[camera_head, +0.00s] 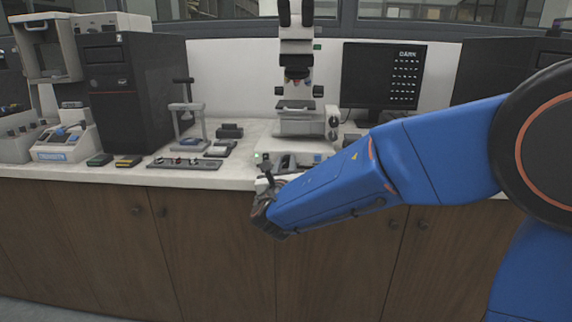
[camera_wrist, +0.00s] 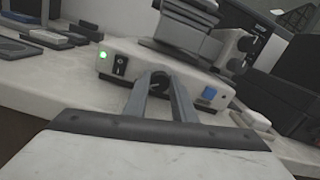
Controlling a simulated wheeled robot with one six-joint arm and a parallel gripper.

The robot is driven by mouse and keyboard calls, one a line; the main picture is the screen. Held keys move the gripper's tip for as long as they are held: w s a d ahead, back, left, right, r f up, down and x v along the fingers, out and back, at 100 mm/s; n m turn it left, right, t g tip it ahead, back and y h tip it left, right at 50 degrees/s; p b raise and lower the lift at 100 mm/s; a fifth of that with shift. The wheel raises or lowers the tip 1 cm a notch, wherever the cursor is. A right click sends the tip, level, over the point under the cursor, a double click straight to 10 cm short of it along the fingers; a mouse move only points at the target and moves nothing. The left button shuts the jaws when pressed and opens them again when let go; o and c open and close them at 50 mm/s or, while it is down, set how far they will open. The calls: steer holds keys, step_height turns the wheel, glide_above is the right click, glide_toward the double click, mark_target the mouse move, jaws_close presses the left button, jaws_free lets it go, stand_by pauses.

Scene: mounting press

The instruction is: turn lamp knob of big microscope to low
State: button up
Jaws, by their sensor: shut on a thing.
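The big microscope (camera_head: 296,118) stands on the counter in the head view, with its light base at the counter's front. Its base front (camera_wrist: 136,68) fills the middle of the wrist view. The dark round lamp knob (camera_wrist: 158,77) sits on that front. My gripper (camera_wrist: 161,88) reaches it from the front, with its two fingers shut on the knob's sides. The fingers partly cover the knob, and I cannot read its setting. In the head view my gripper (camera_head: 266,172) is at the base's front left and the knob is hard to make out.
A lit green lamp (camera_wrist: 103,55), a black rocker switch (camera_wrist: 120,66) and a blue square (camera_wrist: 209,94) flank the knob. A monitor (camera_head: 383,76) shows "DARK". A small stand (camera_head: 186,110) and a strip with knobs (camera_head: 185,163) lie left on the counter.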

steer(key=o, duration=0.8)
steer(key=s, duration=1.1)
steer(key=s+a+f, duration=0.1)
steer(key=s, duration=0.5)
steer(key=shift+s, duration=0.2)
steer(key=shift+d, duration=0.1)
